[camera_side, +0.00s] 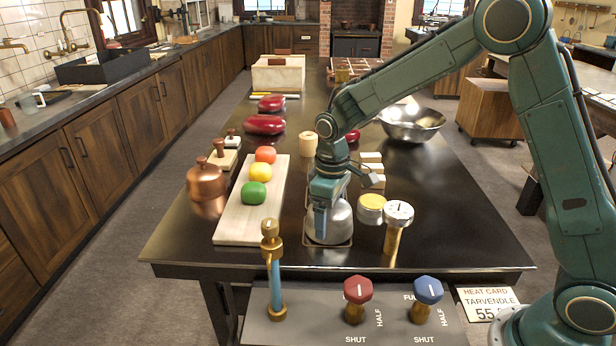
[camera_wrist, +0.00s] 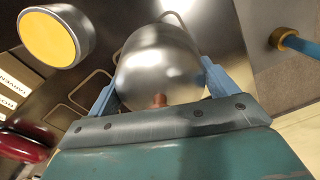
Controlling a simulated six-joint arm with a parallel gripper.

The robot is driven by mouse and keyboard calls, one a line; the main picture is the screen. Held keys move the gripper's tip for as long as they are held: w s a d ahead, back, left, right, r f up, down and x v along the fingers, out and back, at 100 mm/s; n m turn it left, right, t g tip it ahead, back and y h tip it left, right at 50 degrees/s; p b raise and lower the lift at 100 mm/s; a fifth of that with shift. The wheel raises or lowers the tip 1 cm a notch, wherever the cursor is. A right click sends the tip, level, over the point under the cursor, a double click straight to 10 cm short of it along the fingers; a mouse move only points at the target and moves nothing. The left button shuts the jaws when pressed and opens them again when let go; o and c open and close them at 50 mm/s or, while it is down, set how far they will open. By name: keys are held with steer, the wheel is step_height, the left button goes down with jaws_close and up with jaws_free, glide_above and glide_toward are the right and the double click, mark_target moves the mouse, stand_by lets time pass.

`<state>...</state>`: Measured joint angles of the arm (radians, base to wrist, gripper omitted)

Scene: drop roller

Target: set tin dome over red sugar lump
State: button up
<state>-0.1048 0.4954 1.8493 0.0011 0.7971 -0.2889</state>
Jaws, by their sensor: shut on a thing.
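The tin dome (camera_side: 341,222) is a shiny silver bowl shape, low over a thin square outline on the dark table. It also shows in the wrist view (camera_wrist: 158,60), with a small copper-coloured knob (camera_wrist: 159,100) near my wrist. My gripper (camera_side: 322,212) points down, with its blue fingers on either side of the dome and shut on it; the fingers also show in the wrist view (camera_wrist: 160,80). I cannot tell whether the rim touches the table. No red sugar lump shows in either view; the space under the dome is hidden.
A pale board (camera_side: 243,222) with orange, yellow and green balls lies left, beside a copper pot (camera_side: 206,180). A yellow-topped tin (camera_side: 371,208) and a white-topped brass post (camera_side: 397,225) stand close on the right. A valve panel (camera_side: 385,325) is in front.

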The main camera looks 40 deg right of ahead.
steer(key=shift+f, duration=0.2)
steer(key=o, duration=0.9)
steer(key=shift+r, duration=0.15)
step_height(320, 180, up, 12)
steer(key=shift+r, duration=0.8)
